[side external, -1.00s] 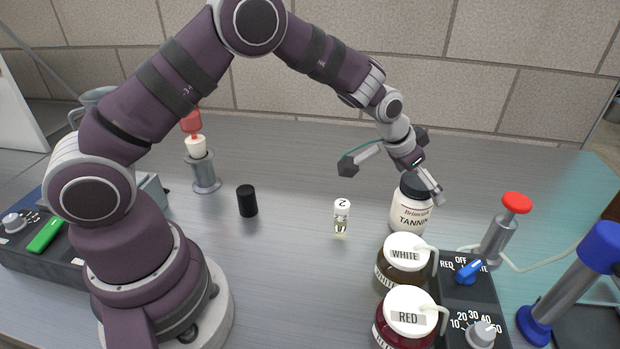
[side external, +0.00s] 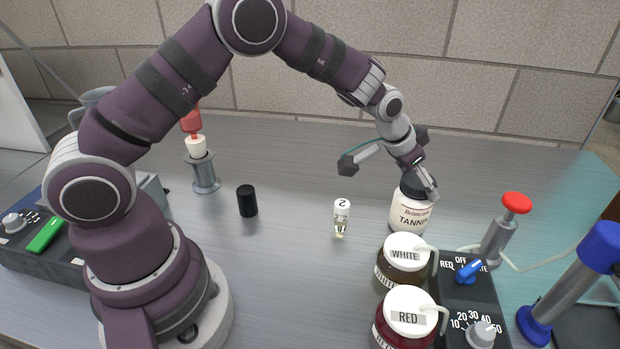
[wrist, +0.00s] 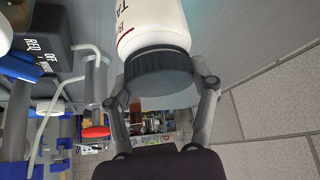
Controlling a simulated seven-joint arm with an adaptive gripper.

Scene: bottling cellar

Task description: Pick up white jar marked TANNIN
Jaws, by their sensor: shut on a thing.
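The white jar marked TANNIN (side external: 409,215) has a black lid and stands upright on the metal bench, right of centre in the side external view. My gripper (side external: 424,190) comes down on it from above and is shut on its black lid. In the wrist view the jar (wrist: 152,22) fills the top middle, and my gripper's two fingers (wrist: 160,92) lie on either side of the ribbed lid. The lid is partly hidden by the fingers in the side external view.
Jars with white lids marked WHITE (side external: 405,249) and RED (side external: 410,311) stand just in front, beside a black control box (side external: 467,296). A red-topped plunger (side external: 515,203) is at right.

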